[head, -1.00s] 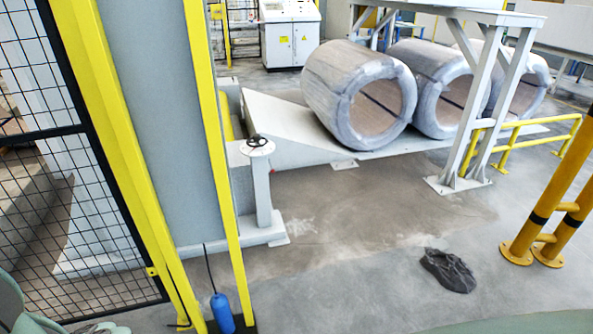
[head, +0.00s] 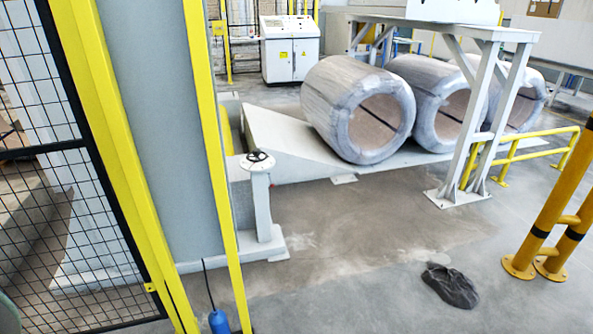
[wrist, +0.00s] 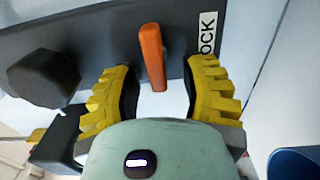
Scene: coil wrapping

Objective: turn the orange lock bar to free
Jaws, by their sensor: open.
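The orange lock bar (wrist: 152,57) shows in the wrist view at the upper middle, on a dark grey plate (wrist: 110,45). It stands nearly in line with the picture's height, tilted slightly. A white label with the letters "OCK" (wrist: 207,33) is just right of it, partly cut off or hidden. My gripper (wrist: 162,80) is open, with one yellow ridged finger on each side of the bar and a gap on both sides. The bar's lower end lies between the fingertips. The head view shows neither the bar nor my gripper.
A dark knob (wrist: 43,78) sits left of the bar on the plate. In the head view, a yellow-edged grey panel (head: 165,110) and mesh fence (head: 70,230) fill the left. Wrapped coils (head: 358,110) lie behind. A dark crumpled heap (head: 450,286) lies on otherwise open floor.

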